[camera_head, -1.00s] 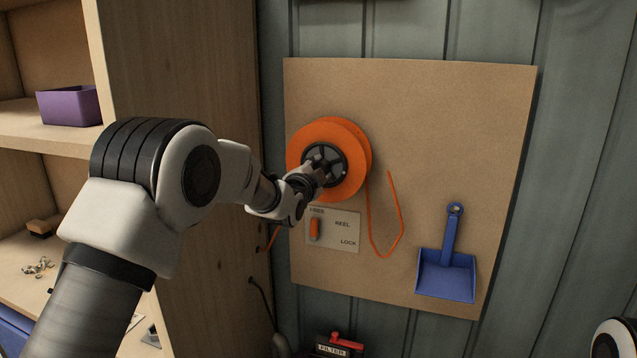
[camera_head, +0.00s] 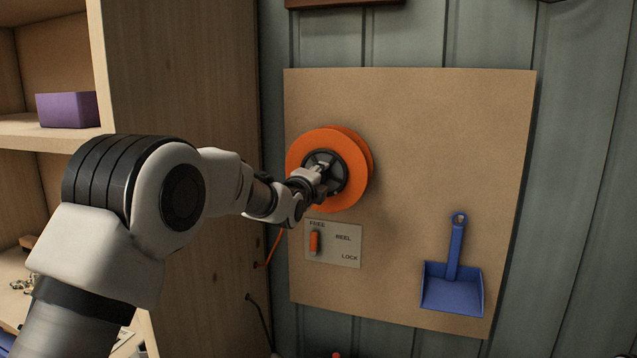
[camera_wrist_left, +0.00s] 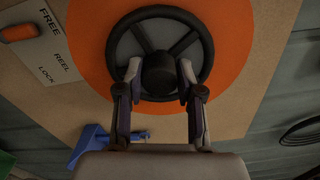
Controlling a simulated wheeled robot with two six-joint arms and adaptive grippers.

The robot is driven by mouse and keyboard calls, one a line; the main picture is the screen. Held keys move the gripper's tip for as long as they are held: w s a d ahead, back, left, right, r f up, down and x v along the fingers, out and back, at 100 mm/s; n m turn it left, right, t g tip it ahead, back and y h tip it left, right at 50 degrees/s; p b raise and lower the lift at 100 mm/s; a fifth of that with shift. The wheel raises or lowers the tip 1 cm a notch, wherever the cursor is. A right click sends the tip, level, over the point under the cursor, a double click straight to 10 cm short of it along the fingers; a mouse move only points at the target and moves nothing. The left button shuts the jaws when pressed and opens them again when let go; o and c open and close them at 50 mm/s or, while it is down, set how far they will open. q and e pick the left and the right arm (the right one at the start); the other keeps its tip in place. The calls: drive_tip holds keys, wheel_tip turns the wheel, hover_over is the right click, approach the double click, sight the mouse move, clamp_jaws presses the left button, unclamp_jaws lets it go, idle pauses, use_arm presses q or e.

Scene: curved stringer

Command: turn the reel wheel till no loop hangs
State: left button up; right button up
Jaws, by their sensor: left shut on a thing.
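The orange reel (camera_head: 338,148) is mounted on the brown board, with a black spoked wheel (camera_head: 342,178) at its centre. My left gripper (camera_head: 322,174) is at the wheel. In the left wrist view my left gripper (camera_wrist_left: 157,82) is shut on the hub of the black wheel (camera_wrist_left: 158,12), one finger on each side. The orange reel face (camera_wrist_left: 235,50) fills the area behind it. No loop of cord hangs at the right of the reel. A short orange cord (camera_head: 270,250) shows at the lower left by the shelf side. My right gripper is not in view.
A label plate (camera_head: 335,246) marked FREE, REEL and LOCK sits below the reel, with its orange lever (camera_head: 314,243) near FREE. A blue dustpan (camera_head: 452,285) hangs at the board's lower right. A wooden shelf (camera_head: 190,100) with a purple bin (camera_head: 67,109) stands left.

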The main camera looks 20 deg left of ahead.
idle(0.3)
use_arm(q)
drive_tip(key=o, duration=1.2)
drive_tip(key=shift+c, duration=0.2)
drive_tip(key=s, duration=1.2)
drive_tip(key=shift+a, duration=0.15)
